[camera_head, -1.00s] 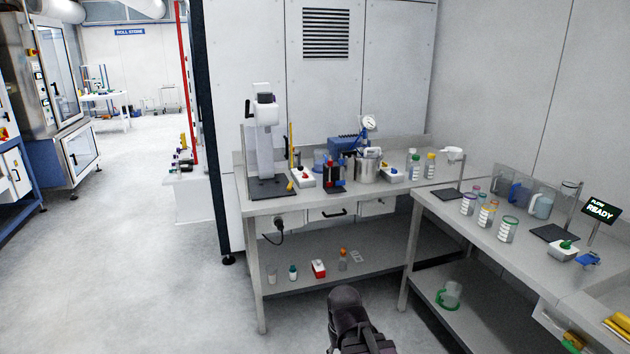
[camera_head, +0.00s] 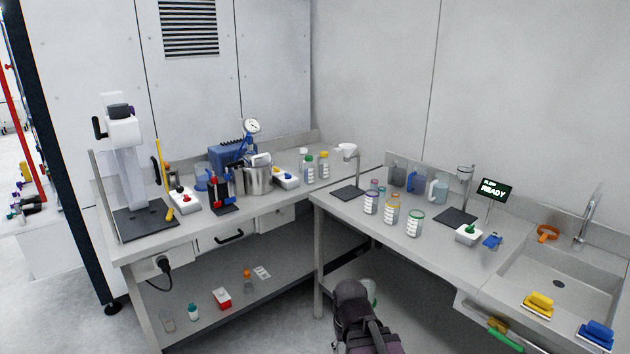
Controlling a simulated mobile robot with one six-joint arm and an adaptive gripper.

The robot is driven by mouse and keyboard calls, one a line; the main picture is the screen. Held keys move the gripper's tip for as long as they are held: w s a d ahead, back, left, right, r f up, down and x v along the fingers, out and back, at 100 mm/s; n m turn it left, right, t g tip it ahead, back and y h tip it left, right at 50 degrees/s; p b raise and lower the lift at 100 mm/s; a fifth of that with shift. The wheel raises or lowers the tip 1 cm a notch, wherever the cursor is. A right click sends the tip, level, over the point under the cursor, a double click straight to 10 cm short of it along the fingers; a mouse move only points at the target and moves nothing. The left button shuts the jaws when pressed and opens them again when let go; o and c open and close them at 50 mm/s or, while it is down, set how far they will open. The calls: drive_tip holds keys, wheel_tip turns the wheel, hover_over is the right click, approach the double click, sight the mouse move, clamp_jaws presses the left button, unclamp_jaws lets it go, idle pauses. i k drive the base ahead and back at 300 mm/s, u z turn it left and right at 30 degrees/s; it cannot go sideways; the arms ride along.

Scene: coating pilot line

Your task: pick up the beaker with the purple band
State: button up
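The beaker with the purple band (camera_head: 371,203) stands upright on the right-hand bench, at the left end of a front row of similar beakers. It is clear, with a white label on its side. An orange-banded beaker (camera_head: 391,212) and a green-banded beaker (camera_head: 414,224) stand to its right. Smaller banded vessels stand close behind the row, partly hidden, and their band colours are hard to tell. A dark part of my arm shows at the bottom centre, in front of the bench and well apart from the beakers. No gripper fingers show.
Blue and clear jugs (camera_head: 417,180) stand behind the beakers. A dark mat (camera_head: 348,193) lies left of them, another mat (camera_head: 457,217) right. A white box with a green knob (camera_head: 469,234) and a sink (camera_head: 558,283) are further right. The left bench (camera_head: 125,252) holds equipment.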

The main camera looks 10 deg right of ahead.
sight(371, 202)
drive_tip(key=z, duration=0.7)
drive_tip(key=i, duration=1.1)
drive_tip(key=z, duration=0.55)
